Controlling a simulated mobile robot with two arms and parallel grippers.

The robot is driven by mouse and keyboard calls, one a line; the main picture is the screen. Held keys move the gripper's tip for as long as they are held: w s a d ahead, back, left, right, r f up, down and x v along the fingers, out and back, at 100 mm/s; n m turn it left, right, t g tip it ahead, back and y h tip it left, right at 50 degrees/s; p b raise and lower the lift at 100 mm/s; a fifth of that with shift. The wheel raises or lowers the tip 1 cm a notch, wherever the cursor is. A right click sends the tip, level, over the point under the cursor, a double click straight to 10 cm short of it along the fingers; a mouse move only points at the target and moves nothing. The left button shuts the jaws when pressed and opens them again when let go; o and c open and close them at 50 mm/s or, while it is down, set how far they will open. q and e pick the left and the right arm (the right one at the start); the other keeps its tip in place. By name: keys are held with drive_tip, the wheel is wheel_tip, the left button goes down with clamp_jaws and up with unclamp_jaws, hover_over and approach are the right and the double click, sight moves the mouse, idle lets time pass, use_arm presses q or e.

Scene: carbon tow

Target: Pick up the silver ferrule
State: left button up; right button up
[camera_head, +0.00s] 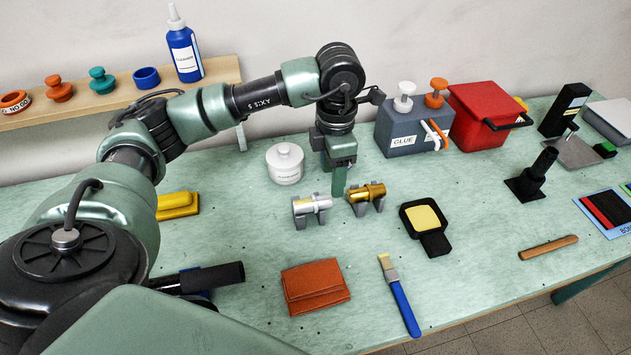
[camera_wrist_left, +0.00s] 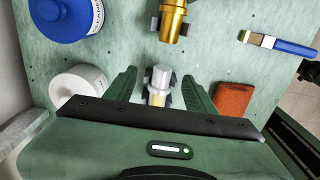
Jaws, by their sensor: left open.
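The silver ferrule (camera_head: 318,204) lies level on a small grey stand on the green table, left of a brass-coloured ferrule (camera_head: 366,192) on a similar stand. My left gripper (camera_head: 339,188) points down close to the silver ferrule. In the left wrist view its two green fingers (camera_wrist_left: 160,78) are open, one on each side of the silver ferrule (camera_wrist_left: 161,76), with gaps between. Nothing is held. I cannot tell exactly how high the fingertips are. The brass ferrule (camera_wrist_left: 173,18) shows beyond them. My right gripper is not in view.
A white lidded jar (camera_head: 285,163) stands behind the silver ferrule. A blue-and-white container (camera_wrist_left: 66,18) shows in the left wrist view. A brown leather pouch (camera_head: 315,287) and a blue-handled brush (camera_head: 400,294) lie in front. A grey glue dispenser (camera_head: 411,125) stands behind.

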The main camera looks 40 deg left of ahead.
sight(328, 196)
use_arm(q)
drive_tip(key=f, duration=0.1)
drive_tip(key=s+f+p, duration=0.1)
drive_tip(key=shift+f, duration=0.4)
wheel_tip(328, 196, down, 4)
drive_tip(key=shift+s+a+r+p, duration=0.1)
drive_tip(key=shift+r+p, duration=0.15)
drive_tip(key=shift+p, duration=0.35)
drive_tip(key=shift+f, duration=0.25)
clamp_jaws()
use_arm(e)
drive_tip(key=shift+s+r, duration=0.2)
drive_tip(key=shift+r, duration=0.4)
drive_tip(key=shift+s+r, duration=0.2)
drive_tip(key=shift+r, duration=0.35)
